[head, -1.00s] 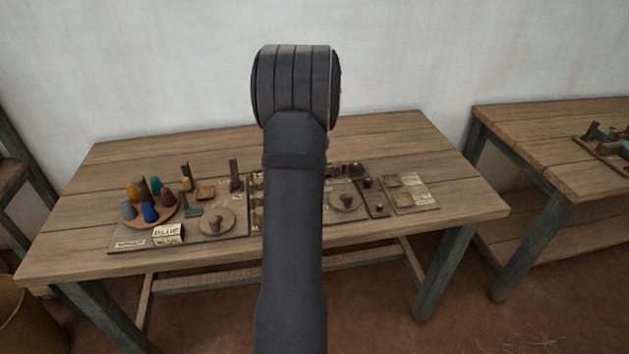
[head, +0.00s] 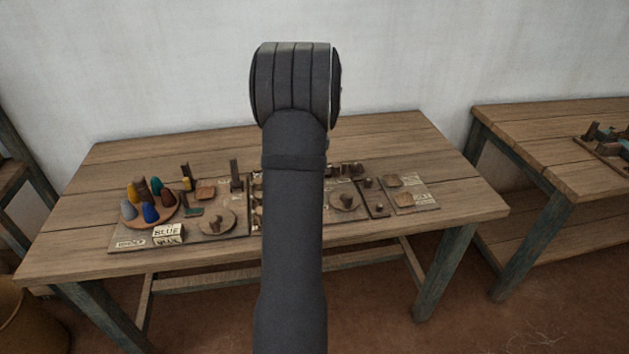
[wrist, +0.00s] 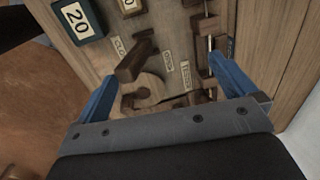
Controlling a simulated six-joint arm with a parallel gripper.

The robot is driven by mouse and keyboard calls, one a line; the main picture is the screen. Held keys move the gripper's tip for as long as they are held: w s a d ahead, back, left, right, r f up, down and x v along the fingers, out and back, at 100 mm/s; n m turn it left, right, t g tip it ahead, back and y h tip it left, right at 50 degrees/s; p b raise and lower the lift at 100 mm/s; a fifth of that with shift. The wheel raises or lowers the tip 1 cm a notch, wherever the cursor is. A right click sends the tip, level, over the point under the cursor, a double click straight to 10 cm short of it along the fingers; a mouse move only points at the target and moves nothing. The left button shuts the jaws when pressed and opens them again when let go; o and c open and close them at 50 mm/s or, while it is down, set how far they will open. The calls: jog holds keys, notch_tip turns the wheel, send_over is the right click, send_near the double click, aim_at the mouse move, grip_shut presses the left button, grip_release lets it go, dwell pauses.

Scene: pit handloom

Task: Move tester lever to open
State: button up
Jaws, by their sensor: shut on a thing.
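In the wrist view a wooden tester board (wrist: 190,22) carries small labels, among them one reading OPEN (wrist: 168,63) and one at the left that seems to read CLOSED. A dark brown wooden lever (wrist: 134,62) stands out from the board near these labels. The exact contact is hard to see. In the head view my arm hides the gripper and the tester.
In the head view a wooden table (head: 400,140) holds a round tray with several coloured cones (head: 150,213), a BLUE card (head: 167,231) and small wooden dishes. Another bench (head: 540,130) stands right; the table's back is clear.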

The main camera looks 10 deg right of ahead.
jog(key=f, duration=0.1)
jog(key=w, duration=0.1)
jog(key=f, duration=0.1)
jog(key=shift+w+a+f+t, duration=0.3)
jog(key=shift+w+f, duration=0.05)
jog(key=shift+w+r, duration=0.15)
jog(key=shift+r, duration=0.05)
jog(key=c, duration=0.8)
jog(key=shift+w+d+r, duration=0.1)
jog(key=shift+r, duration=0.2)
jog(key=shift+c, duration=0.6)
jog(key=shift+w+d+r, duration=0.1)
jog(key=shift+d+r, duration=0.05)
jog(key=shift+r, duration=1.65)
jog(key=shift+s+x, duration=0.25)
jog(key=shift+x, duration=0.85)
jog(key=shift+s+x, duration=0.2)
jog(key=shift+x, duration=0.95)
jog(key=shift+f, duration=0.1)
